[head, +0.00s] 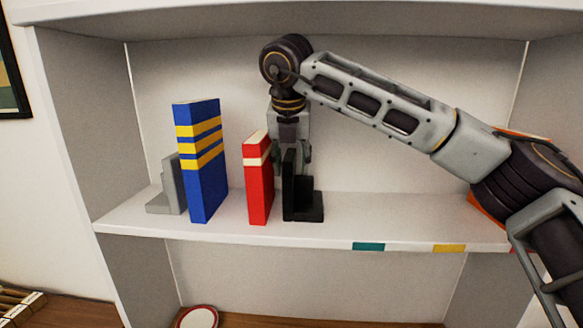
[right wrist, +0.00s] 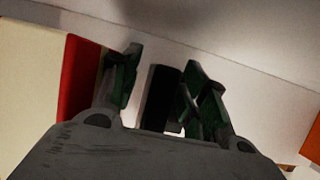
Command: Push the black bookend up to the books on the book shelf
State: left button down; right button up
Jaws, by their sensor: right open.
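The black bookend (head: 308,213) stands upright on the white shelf, its foot pointing right; its upright plate shows in the right wrist view (right wrist: 158,95). A narrow gap separates it from the red book (head: 258,185) on its left. A wider gap lies between the red book and the tall blue book (head: 203,170) with yellow bands. My right gripper (head: 292,158) points down at the bookend. In the right wrist view its open fingers (right wrist: 160,82) lie on either side of the plate, the left one beside the red book (right wrist: 78,85). Contact cannot be told. My left gripper is out of view.
A grey bookend (head: 168,188) stands left of the blue book. The shelf (head: 390,230) is bare right of the black bookend, up to an orange object (head: 485,207) partly hidden behind my right arm. Teal and yellow labels mark the front edge.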

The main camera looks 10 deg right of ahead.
aim_at(290, 153)
jog(key=v, duration=0.3)
jog(key=shift+s+a, duration=0.2)
jog(key=shift+s, duration=0.5)
jog(key=s+a, duration=0.2)
jog(key=s, duration=0.8)
jog(key=shift+s, duration=0.2)
jog(key=shift+f, duration=0.1)
